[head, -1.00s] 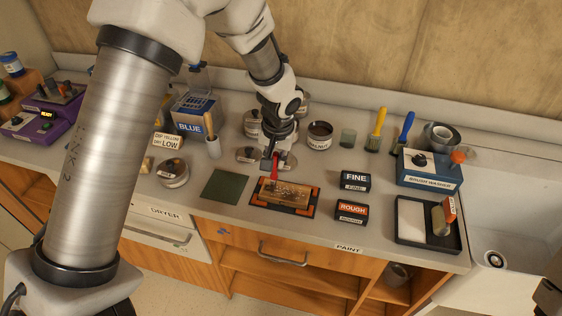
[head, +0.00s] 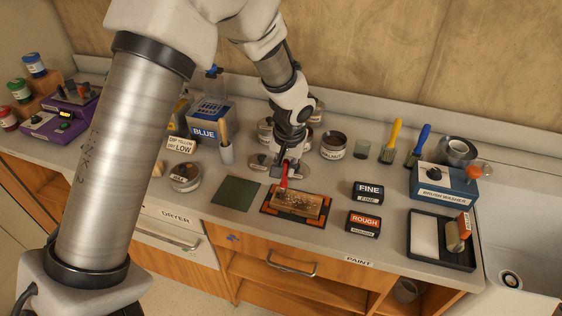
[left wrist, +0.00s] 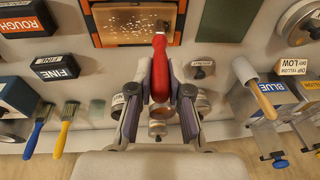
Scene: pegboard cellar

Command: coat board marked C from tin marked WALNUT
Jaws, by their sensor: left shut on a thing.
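My left gripper (head: 287,170) is shut on a red-handled tool (head: 283,179), which also shows in the left wrist view (left wrist: 159,68). The tool points down at the back edge of a brown board (head: 297,206); I cannot tell whether its end touches. The board also shows in the left wrist view (left wrist: 125,22), with pale specks scattered over its face. No letter on it is readable. It lies flat on an orange and black mat (head: 268,207). The open tin marked WALNUT (head: 333,145), dark inside, stands behind the board and to its right. My right gripper is out of view.
A green pad (head: 238,193) lies left of the board. FINE (head: 367,192) and ROUGH (head: 363,223) blocks lie right of it. Yellow (head: 391,140) and blue (head: 419,143) brushes, the brush washer (head: 444,183) and a black tray (head: 412,248) stand farther right, before the sink.

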